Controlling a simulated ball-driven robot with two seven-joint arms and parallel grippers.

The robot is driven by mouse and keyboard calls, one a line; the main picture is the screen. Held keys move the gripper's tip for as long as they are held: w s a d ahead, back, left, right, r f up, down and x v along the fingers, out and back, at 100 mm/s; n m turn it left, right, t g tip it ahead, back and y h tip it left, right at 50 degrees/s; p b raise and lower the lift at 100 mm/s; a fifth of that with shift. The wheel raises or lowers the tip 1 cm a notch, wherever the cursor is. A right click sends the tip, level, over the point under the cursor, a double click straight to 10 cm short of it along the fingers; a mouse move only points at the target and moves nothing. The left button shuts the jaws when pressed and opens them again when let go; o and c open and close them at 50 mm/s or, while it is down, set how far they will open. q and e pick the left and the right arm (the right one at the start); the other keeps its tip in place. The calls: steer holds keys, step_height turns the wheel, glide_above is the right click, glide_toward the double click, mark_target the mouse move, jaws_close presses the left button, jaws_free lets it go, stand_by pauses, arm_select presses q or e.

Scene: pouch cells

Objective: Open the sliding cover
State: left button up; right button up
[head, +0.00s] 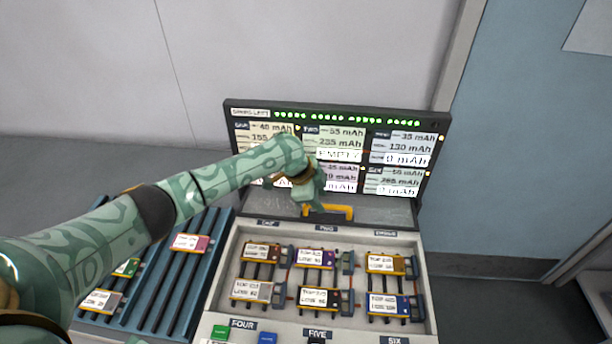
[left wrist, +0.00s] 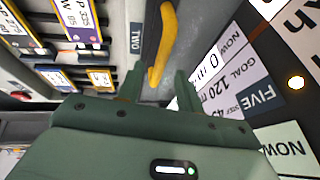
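A yellow handle (head: 342,212) stands at the front of a dark grey panel (head: 380,210), which looks like the sliding cover, behind the tray of cells. In the left wrist view the yellow handle (left wrist: 166,38) runs away from the gripper, its near end at the fingertips. My left gripper (head: 310,205) is at the handle's left part, pointing down. In the left wrist view its two fingers (left wrist: 159,76) are apart, with the handle's end between them and gaps visible. Whether they touch it is unclear. My right gripper is not in view.
A light tray (head: 228,275) with several labelled cells lies in front of the panel. A blue rack (head: 150,312) with cells stands left. A display board (head: 440,125) with printed cards rises close behind the gripper.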

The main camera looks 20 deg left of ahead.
arm_select(q)
steer(key=p+v, duration=0.3)
steer(key=v, duration=1)
steer(key=shift+s+r+p, duration=0.2)
steer(key=shift+r+p, duration=0.15)
steer(key=shift+p, duration=0.05)
steer(key=shift+a+f, duration=0.1)
